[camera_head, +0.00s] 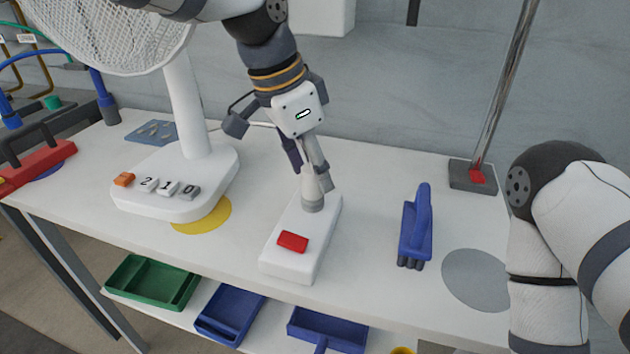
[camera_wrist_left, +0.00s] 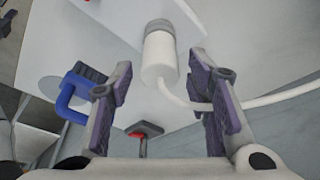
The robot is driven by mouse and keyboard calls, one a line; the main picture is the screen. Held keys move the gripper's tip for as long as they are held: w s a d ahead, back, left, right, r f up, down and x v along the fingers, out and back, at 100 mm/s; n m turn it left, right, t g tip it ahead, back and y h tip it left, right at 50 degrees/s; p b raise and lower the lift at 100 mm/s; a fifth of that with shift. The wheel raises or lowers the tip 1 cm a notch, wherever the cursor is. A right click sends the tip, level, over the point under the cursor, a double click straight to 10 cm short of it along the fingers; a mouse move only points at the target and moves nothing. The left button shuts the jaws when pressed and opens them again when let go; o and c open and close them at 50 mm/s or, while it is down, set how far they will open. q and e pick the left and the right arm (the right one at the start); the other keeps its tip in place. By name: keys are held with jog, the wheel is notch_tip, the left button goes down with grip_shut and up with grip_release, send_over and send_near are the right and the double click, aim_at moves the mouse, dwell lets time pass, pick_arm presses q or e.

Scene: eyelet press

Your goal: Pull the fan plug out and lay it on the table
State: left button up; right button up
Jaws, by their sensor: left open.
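The fan plug (camera_head: 313,197) is a white cylinder with a grey ring at its base. It stands upright at the far end of the white power strip (camera_head: 290,262), with its grey end at the strip's top. My left gripper (camera_head: 312,176) is above the plug, its fingers open and pointing down around the plug's upper part. In the left wrist view the plug (camera_wrist_left: 160,58) lies between the open fingertips, with gaps on both sides. Its white cord (camera_wrist_left: 262,101) runs off to the right. My right gripper is out of view; only my right arm shows.
The white fan (camera_head: 182,175) stands left of the strip. A blue-handled brush (camera_head: 416,228) and a grey disc (camera_head: 475,280) lie to the right. A metal post (camera_head: 495,95) rises at the back right. Green (camera_head: 152,283) and blue trays sit below the table's front edge.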

pick_arm(q)
grip_shut()
jog(key=shift+r, duration=0.7)
jog(key=shift+r, duration=2.55)
